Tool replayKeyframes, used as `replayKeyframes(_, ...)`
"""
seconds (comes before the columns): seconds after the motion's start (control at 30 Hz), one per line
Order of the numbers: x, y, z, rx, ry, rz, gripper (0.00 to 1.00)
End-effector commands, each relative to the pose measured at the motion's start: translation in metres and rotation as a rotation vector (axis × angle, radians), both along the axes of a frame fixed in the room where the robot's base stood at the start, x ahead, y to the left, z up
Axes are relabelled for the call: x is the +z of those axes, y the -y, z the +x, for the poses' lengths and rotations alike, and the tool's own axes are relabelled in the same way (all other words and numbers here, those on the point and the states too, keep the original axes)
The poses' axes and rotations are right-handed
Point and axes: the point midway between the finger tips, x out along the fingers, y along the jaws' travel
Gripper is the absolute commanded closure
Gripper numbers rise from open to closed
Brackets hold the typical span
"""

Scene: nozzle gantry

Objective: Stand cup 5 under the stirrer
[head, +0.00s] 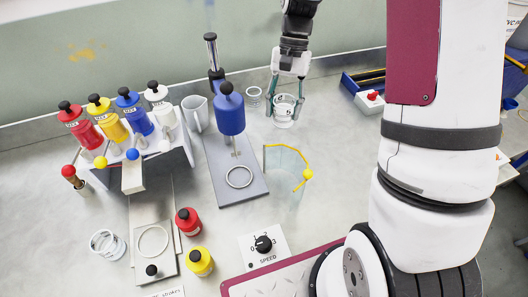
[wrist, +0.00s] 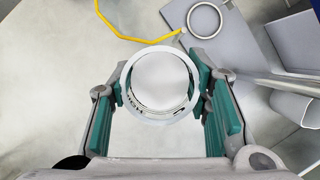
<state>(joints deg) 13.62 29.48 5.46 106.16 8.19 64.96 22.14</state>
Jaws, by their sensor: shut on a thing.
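My gripper (head: 285,105) is shut on a clear cup with white rims (head: 284,113). In the wrist view this cup (wrist: 126,75) sits upright between the green fingers (wrist: 160,92). Its number is not readable, and I cannot tell whether it is clear of the bench. The stirrer (head: 230,112) is a blue motor on a post, left of my gripper. Its shaft points down above a white ring (head: 239,187) on a grey base plate (head: 255,189). The ring also shows at the top of the wrist view (wrist: 223,21) and is empty.
A clear guard with a yellow edge (head: 305,180) stands right of the stirrer plate. Another clear cup (head: 253,97) stands behind, and more cup rings (head: 107,244) stand at left. A grey jug (head: 196,113) is beside the stirrer. Several coloured bottles stand on a rack (head: 133,178) at left.

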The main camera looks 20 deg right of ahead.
Motion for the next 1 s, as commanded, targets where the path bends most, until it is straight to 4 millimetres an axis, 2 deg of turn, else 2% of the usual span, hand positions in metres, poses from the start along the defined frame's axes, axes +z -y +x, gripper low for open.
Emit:
replayKeyframes(0.4, -0.099, 0.000, -0.002, 0.003, -0.005, 0.001, 0.91)
replayKeyframes(0.5, -0.115, 0.000, -0.002, 0.003, -0.003, 0.001, 0.91)
replayKeyframes(0.73, -0.133, 0.000, -0.001, 0.002, -0.002, 0.001, 0.91)
replayKeyframes(1.0, -0.165, 0.000, -0.001, 0.002, -0.001, 0.000, 0.91)
